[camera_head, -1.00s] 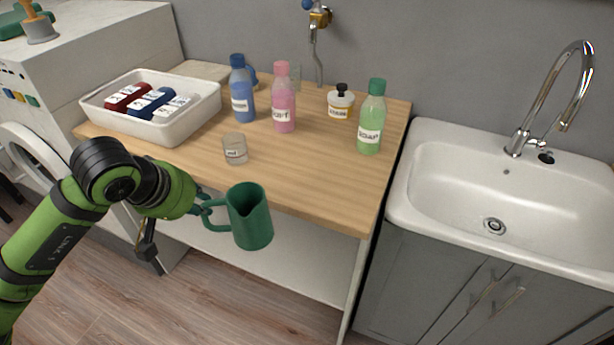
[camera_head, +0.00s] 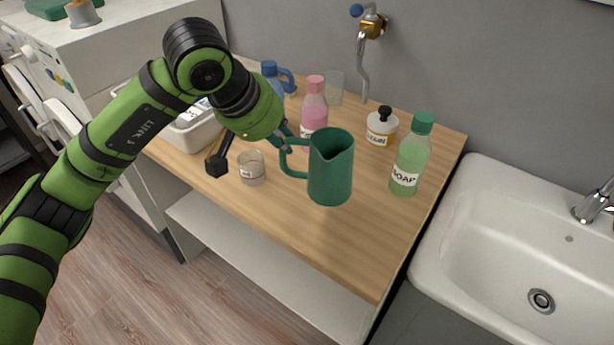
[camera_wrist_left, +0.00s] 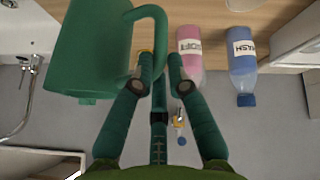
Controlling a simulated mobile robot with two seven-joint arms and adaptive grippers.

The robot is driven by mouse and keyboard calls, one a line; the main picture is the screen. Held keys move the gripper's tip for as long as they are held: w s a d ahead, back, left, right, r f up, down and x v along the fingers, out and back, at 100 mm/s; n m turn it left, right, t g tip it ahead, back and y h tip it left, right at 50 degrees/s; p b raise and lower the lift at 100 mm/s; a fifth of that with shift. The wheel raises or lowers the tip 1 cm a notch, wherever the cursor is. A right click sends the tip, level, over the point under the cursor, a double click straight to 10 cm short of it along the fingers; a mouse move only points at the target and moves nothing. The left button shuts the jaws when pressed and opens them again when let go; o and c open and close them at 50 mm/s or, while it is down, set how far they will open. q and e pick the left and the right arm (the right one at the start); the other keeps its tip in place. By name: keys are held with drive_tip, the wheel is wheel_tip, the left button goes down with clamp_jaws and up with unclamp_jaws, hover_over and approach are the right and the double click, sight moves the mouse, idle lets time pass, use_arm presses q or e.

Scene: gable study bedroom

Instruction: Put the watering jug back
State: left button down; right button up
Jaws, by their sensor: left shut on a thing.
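The green watering jug (camera_head: 331,168) is held upright in the head view, over the wooden counter, left of the soap bottle. My left gripper (camera_head: 290,138) is shut on the jug's handle, from the jug's left side. In the left wrist view the jug (camera_wrist_left: 92,50) fills the upper left, and the fingers of my left gripper (camera_wrist_left: 160,75) are at its handle. Whether the jug's base touches the counter I cannot tell. My right gripper is not in view.
On the wooden counter (camera_head: 330,235) stand a green soap bottle (camera_head: 410,160), a white jar (camera_head: 381,127), a pink bottle (camera_head: 314,100), a blue bottle (camera_head: 270,72) and a small glass (camera_head: 251,168). The white sink (camera_head: 480,230) is at right. The counter's front is clear.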

sight(281, 169)
use_arm(q)
drive_tip(key=f, duration=0.3)
drive_tip(key=shift+s+a+p, duration=0.2)
drive_tip(key=shift+a+p, duration=0.05)
drive_tip(key=shift+p, duration=0.05)
wheel_tip(281, 169, down, 4)
drive_tip(key=shift+w+d+r+p, duration=0.15)
drive_tip(key=shift+r+p, duration=0.1)
drive_tip(key=shift+p, duration=0.2)
drive_tip(key=shift+f, duration=0.15)
drive_tip(key=shift+f+b, duration=0.2)
drive_tip(key=shift+b, duration=0.1)
drive_tip(key=c, duration=1.2)
unclamp_jaws()
drive_tip(key=shift+r, duration=0.1)
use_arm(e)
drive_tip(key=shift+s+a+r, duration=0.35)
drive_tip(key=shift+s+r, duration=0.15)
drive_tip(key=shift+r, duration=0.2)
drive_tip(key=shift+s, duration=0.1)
